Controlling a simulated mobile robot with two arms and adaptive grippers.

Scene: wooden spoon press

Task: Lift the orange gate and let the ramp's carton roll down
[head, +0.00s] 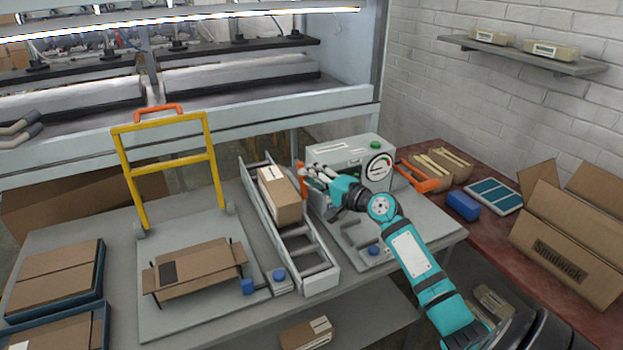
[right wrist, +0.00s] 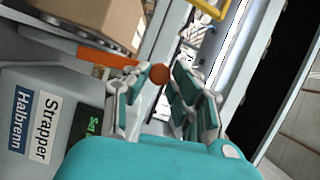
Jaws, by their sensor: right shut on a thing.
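The brown carton (head: 280,195) sits on the upper part of the grey roller ramp (head: 322,283), with bare rollers in front of it. The orange gate (head: 301,178) stands at the ramp's right side, partly hidden by my right gripper (head: 312,177). In the right wrist view, the gate is an orange bar (right wrist: 105,57) close by the carton (right wrist: 100,18), ending in a round knob (right wrist: 159,73). My right gripper (right wrist: 158,88) is shut on this knob. My left gripper is out of view.
A grey machine with a dial (head: 378,168) stands right of the ramp. A yellow trolley frame (head: 168,162) and a flat open carton (head: 195,270) are at left. An open cardboard box (head: 565,240) stands on the red bench (head: 480,187) at right.

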